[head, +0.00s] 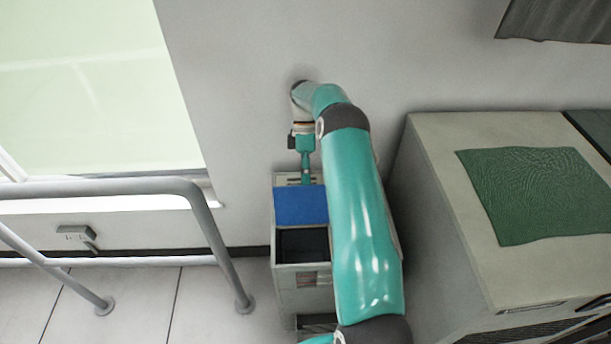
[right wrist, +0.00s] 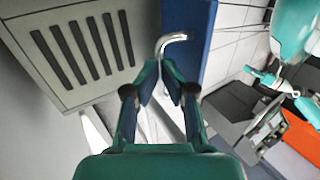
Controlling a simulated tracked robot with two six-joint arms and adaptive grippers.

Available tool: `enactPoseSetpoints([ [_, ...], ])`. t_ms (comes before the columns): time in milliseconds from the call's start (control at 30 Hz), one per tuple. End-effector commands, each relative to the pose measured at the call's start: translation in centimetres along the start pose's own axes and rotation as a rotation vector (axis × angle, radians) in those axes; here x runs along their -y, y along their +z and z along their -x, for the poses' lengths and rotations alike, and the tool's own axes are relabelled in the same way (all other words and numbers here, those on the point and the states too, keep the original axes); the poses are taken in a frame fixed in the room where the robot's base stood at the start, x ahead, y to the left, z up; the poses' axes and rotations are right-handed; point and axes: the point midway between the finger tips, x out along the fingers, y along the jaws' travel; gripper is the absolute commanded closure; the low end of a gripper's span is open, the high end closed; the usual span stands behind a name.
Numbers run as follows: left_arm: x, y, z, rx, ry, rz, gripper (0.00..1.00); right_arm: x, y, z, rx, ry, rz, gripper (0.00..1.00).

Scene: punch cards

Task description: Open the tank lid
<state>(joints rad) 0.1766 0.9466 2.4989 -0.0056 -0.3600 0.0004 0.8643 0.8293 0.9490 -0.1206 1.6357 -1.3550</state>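The tank (head: 300,287) is a narrow pale box against the wall, with a blue lid (head: 300,207) over the rear part of its top and a dark area in front of it. My right gripper (head: 306,172) points down at the lid's rear, fingers small in the head view. In the right wrist view a bent silver handle (right wrist: 172,38) stands out by a blue panel (right wrist: 201,45). The fingertips of my right gripper (right wrist: 160,72) are close together around the handle's lower end; the exact contact is partly hidden. My left gripper is not clearly visible.
A large pale cabinet (head: 455,220) with a green mat (head: 535,190) stands right of my right arm. A grey railing (head: 105,187) runs on the left. Tiled floor (head: 140,300) is clear between railing and tank. A slotted pale panel (right wrist: 80,60) is close beside the right gripper.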

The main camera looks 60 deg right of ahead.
Motion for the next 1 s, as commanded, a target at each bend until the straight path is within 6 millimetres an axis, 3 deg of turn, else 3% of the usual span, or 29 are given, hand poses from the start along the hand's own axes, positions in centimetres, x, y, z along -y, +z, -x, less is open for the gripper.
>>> enactPoseSetpoints([
  [33, 0.1, 0.0, -0.4, 0.000, 0.000, 0.000, 0.60, 0.2, -0.1, -2.8, 0.007, -0.068, 0.002, 0.73],
  [100, 0.1, 0.0, -0.3, 0.000, 0.000, 0.000, 0.60, 0.2, -0.1, -2.8, 0.008, -0.068, 0.003, 0.65],
  [600, 0.0, 0.0, 0.0, 0.000, 0.000, 0.000, 0.60, 0.3, -0.2, -2.2, 0.009, -0.059, 0.008, 0.65],
  [767, 0.0, 0.0, 0.0, 0.000, 0.000, 0.000, 0.60, 0.9, -0.2, -1.2, 0.009, -0.057, 0.008, 0.65],
  [1000, 0.0, 0.0, 0.0, 0.000, 0.000, 0.000, 0.60, 3.0, -0.1, 2.4, 0.010, -0.054, 0.007, 0.65],
])
